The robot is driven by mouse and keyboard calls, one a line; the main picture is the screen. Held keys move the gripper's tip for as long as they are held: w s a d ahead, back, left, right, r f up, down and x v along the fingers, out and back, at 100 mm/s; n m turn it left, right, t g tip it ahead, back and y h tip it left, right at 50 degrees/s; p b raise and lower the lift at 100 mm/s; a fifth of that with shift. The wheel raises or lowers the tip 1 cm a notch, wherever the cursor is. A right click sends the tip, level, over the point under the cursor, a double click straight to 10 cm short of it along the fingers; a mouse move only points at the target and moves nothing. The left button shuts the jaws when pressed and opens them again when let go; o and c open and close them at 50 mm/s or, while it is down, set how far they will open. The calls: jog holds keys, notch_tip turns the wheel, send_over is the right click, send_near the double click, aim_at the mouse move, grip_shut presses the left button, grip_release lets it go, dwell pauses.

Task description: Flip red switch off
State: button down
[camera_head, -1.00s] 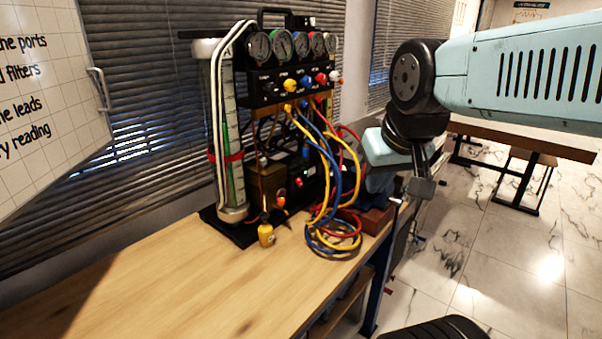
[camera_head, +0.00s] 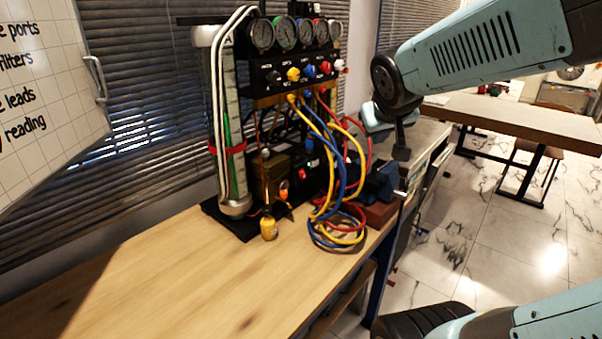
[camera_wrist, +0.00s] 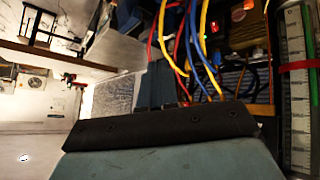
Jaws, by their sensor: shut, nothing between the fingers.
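The gauge rig (camera_head: 262,92) stands on the wooden bench. A small red light or switch (camera_head: 304,172) shows low on its dark lower box; I cannot make out its position.
Yellow, blue and red hoses (camera_head: 339,238) loop in front of the rig's right side. The bench's left part (camera_head: 150,275) is clear. Another table (camera_head: 520,122) stands at the right.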

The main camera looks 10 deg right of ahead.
aim_at(302, 174)
jog(key=w+d+f+n+t+y, duration=0.1)
jog(key=w+d+f+n+t, duration=0.1)
jog(key=w, duration=0.5)
jog(key=w+d+f+n+t, duration=0.1)
jog(key=w+d+f, duration=0.1)
jog(key=w, duration=0.5)
jog(key=w+a+f+n+g+y, duration=0.1)
jog(key=a+f+n+y, duration=0.1)
jog(key=f+y, duration=0.2)
jog(key=w+a+f+n+g+y, duration=0.1)
jog(key=f+y, duration=0.3)
jog(key=f, duration=0.4)
jog(key=shift+w+a+f+n, duration=0.2)
jog(key=shift+w+a+n, duration=0.2)
jog(key=shift+a+n, duration=0.35)
jog(key=shift+w, duration=0.1)
jog(key=x, duration=1.4)
jog(key=shift+s+a+f, duration=0.15)
jog(key=shift+s, duration=0.15)
